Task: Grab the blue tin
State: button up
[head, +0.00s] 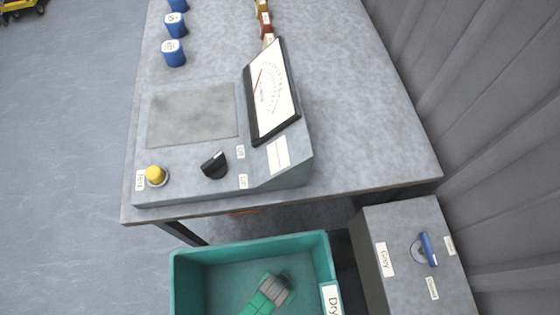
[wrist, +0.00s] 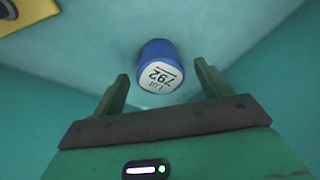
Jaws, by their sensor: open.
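A blue tin (wrist: 158,50) with a white, numbered lid label shows in the wrist view, near the top middle. It rests on a pale teal surface with darker teal sides around it. My gripper (wrist: 163,74) is open, its two green fingers apart. The tin appears ahead of and between the fingertips, a little beyond them, with a gap on each side. In the head view three blue tins (head: 174,52) stand in a row at the table's far left. I cannot match the tin in the wrist view to anything in the head view.
A grey console (head: 190,185) with a dial meter (head: 271,92) stands on the grey table (head: 365,130). A grey box (head: 405,215) with a blue switch is at right. Yellow shows in the wrist view's corner (wrist: 30,12).

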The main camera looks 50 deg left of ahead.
jog(key=f, duration=0.2)
jog(key=shift+w+f+b, duration=0.25)
jog(key=shift+f+b, duration=0.1)
jog(key=shift+b, duration=0.05)
jog(key=shift+r, duration=0.15)
jog(key=c, duration=1.2)
jog(key=shift+o, duration=0.2)
notch_tip(320, 180, up, 10)
jog(key=p, duration=0.6)
